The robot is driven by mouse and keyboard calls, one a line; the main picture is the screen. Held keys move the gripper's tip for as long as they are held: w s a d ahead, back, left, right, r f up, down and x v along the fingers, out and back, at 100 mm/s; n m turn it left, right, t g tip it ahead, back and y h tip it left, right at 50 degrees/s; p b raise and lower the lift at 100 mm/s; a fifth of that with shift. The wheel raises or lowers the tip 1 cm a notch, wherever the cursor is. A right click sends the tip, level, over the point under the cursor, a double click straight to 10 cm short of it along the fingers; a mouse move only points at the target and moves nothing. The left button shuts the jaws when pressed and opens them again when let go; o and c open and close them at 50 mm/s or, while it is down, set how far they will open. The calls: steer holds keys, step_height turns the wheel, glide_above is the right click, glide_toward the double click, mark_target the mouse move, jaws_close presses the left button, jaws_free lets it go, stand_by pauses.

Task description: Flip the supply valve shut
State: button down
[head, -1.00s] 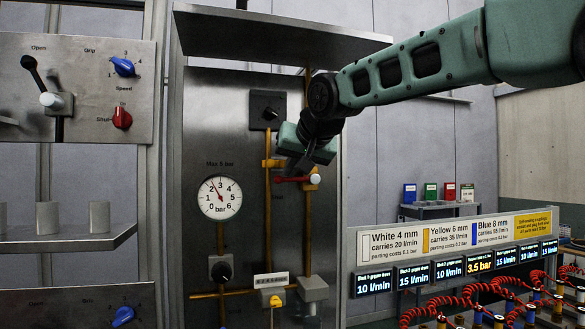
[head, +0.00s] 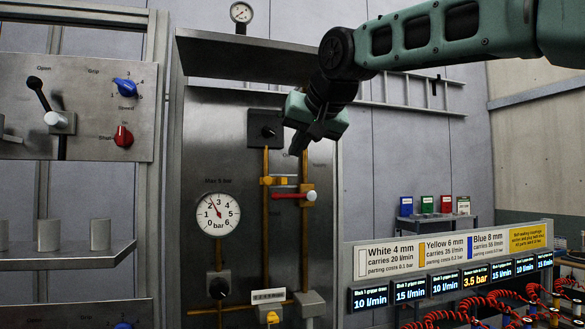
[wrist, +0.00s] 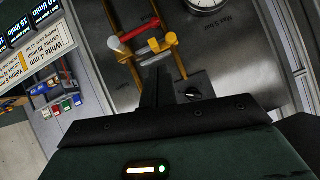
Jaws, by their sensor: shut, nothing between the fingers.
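The supply valve appears to be the red lever (head: 288,196) with a pale round end, on the right-hand yellow pipe (head: 304,235) of the steel panel. The lever lies level, across the upright pipe, pointing left. In the wrist view the red lever (wrist: 136,29) shows above my fingers. My gripper (head: 296,151) is shut and empty, in front of the panel and above the lever in the head view, with a visible gap to it. In the wrist view my gripper (wrist: 155,72) shows as dark fingers pointing at the pipework. My gripper partly hides lettering above the valve.
A round pressure gauge (head: 218,213) sits left of the pipes. A black knob box (head: 265,129) is above them, and a steel hood (head: 270,58) overhangs the panel. A sign board (head: 450,248) with displays and red coiled hoses stands lower right.

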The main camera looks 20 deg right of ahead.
steer(key=shift+v, duration=1.45)
steer(key=shift+a, duration=0.15)
steer(key=s+a+f+n+g+b, duration=0.1)
steer(key=s+a+f+n+g, duration=0.15)
steer(key=f, duration=0.65)
steer(key=s+a+f+n+g+y, duration=0.1)
steer(key=s+a+f, duration=0.3)
steer(key=f, duration=0.5)
steer(key=s+a+f+n+g+b, duration=0.1)
steer(key=s+a+f+n+g, duration=0.2)
steer(key=f, duration=0.5)
steer(key=s+d+f+n+g+h, duration=0.1)
steer(key=s+d+f+g, duration=0.1)
steer(key=s+f, duration=0.9)
steer(key=s+d+f+n+g+h, duration=0.1)
steer(key=s+d+f+g, duration=0.1)
steer(key=s+f, duration=0.9)
steer(key=shift+n+g+b, duration=0.35)
steer(key=shift+b, duration=0.1)
